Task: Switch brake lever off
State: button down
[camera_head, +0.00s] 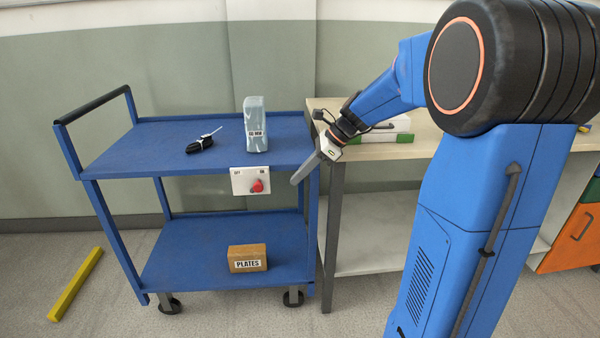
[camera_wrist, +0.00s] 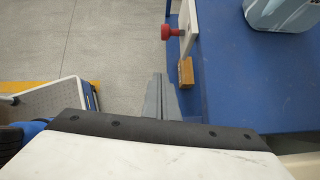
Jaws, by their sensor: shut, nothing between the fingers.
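The brake lever (camera_head: 257,186) is a red knob on a white panel (camera_head: 238,184) on the front edge of the blue trolley's top shelf. The panel has small labels at its upper left and upper right, apparently OFF and ON. The knob sits right of the panel's middle, toward the ON label. In the wrist view the red knob (camera_wrist: 172,33) sticks out from the panel (camera_wrist: 188,22), above my fingers in the picture. My gripper (camera_head: 297,180) is shut and empty, to the right of the panel and apart from it. Its fingers also show in the wrist view (camera_wrist: 160,84).
A bench (camera_head: 380,152) stands close on the right. A yellow bar (camera_head: 76,285) lies on the floor at left.

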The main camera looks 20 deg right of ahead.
aim_at(256, 188)
jog(key=w+a+f, duration=0.3)
jog(key=a, duration=0.4)
